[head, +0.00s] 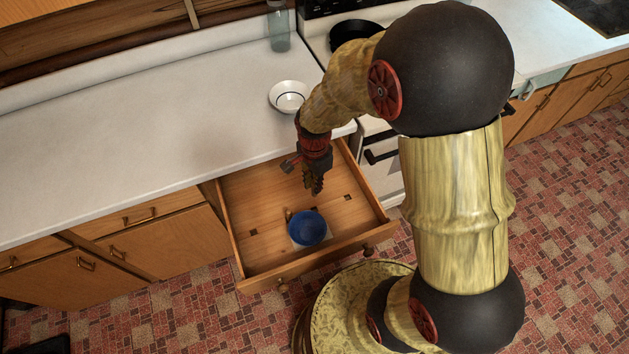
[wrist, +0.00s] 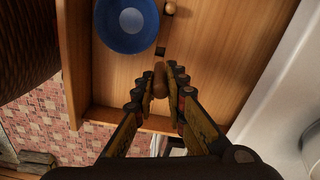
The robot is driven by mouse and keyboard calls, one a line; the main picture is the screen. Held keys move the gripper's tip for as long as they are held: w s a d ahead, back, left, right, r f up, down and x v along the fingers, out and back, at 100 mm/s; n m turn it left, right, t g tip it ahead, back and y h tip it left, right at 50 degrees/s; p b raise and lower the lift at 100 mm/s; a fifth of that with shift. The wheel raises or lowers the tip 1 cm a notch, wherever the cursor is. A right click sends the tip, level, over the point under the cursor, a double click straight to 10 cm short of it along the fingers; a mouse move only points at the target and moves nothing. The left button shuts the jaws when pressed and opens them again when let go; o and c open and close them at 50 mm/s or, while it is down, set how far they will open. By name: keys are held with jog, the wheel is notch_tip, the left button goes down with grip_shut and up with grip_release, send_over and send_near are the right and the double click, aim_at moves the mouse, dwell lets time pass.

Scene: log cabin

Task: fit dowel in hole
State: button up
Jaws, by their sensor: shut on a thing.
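My gripper (head: 316,189) hangs over the open wooden drawer (head: 258,195) in the head view. In the wrist view my gripper (wrist: 161,85) has its fingers closed on a small brown dowel (wrist: 160,76), its rounded end showing between the fingertips. A dark square hole (wrist: 161,51) in the drawer floor lies just beyond the dowel's end in the wrist view, with the dowel apart from it in the picture. The head view shows dark holes at the left (head: 253,232) and right (head: 347,197) of the floor. The dowel's height above the floor is unclear.
A blue bowl (head: 308,228) stands in the drawer, with a short wooden peg (head: 288,214) beside it. A white bowl (head: 289,95) and a bottle (head: 278,27) stand on the white counter (head: 150,110). The drawer walls enclose the space around my gripper.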

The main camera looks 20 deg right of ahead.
jog(key=shift+f+b, duration=0.85)
jog(key=shift+f, duration=0.8)
jog(key=shift+f+b, duration=2.55)
jog(key=shift+f, duration=2.25)
dwell(0.6)
jog(key=o, duration=0.9)
